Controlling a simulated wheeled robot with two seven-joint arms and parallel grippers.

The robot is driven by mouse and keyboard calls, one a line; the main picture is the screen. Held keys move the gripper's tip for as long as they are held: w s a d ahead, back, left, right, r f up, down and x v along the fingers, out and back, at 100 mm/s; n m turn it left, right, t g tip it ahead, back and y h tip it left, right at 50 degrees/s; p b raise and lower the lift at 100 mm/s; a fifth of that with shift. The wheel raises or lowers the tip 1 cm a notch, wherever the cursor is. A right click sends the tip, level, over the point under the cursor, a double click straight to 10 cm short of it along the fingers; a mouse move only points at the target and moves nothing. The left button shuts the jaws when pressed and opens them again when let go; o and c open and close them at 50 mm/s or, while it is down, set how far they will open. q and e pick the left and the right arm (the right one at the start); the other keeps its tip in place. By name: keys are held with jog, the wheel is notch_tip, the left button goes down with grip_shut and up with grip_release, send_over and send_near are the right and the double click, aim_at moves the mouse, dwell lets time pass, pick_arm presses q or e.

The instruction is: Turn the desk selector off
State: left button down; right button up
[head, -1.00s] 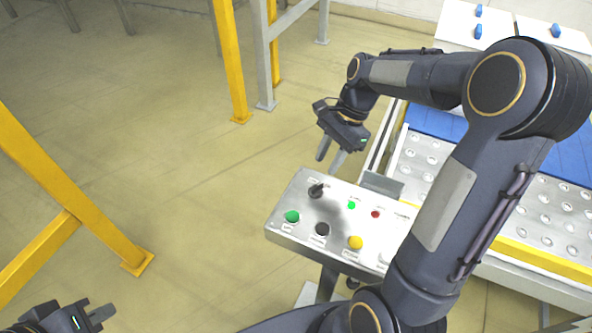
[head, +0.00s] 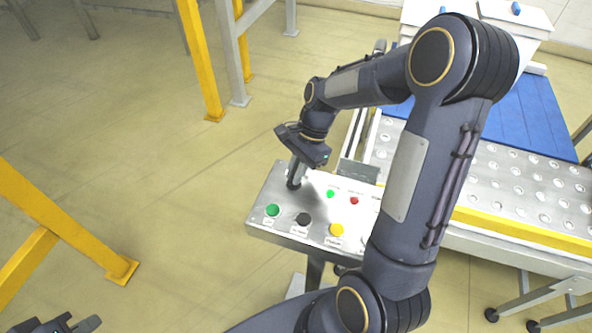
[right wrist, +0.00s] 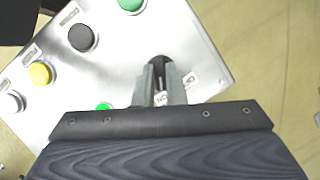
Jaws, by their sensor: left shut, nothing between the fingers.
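The desk selector, a black knob (right wrist: 158,62), stands on a sloped metal control panel (head: 262,205). My right gripper (head: 294,178) points down at the knob, its fingers at the knob's place in the head view and mostly covering it. In the right wrist view the two narrow fingers (right wrist: 160,85) are close together, one on each side of the knob, with a label showing between them. The knob's exact turn is hard to read. My left gripper (head: 84,325) is shut and empty at the bottom left, partly cut off by the frame edge.
The panel also bears a green button (head: 272,210), a black button (head: 304,219), a yellow button (head: 337,229), a small green lamp (head: 330,194) and a red lamp (head: 354,201). Yellow posts (head: 200,60) stand on open floor at left.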

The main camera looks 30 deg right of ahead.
grip_shut()
jog(key=shift+n, duration=0.4)
jog(key=shift+w+r+n+g+p, duration=0.1)
jog(key=shift+n+g+p, duration=0.45)
jog(key=shift+n, duration=0.45)
jog(key=n+g+h, duration=0.1)
jog(key=n, duration=0.1)
jog(key=shift+w+n+p, duration=0.1)
jog(key=shift+n+p, duration=0.2)
jog(key=n+h, duration=0.1)
jog(key=n, duration=0.2)
jog(key=shift+a+g, duration=0.15)
jog(key=shift+g, duration=0.2)
jog(key=shift+w+n+g+h+p, duration=0.1)
jog(key=shift+n+g+h+p, duration=0.35)
jog(key=shift+n, duration=1.35)
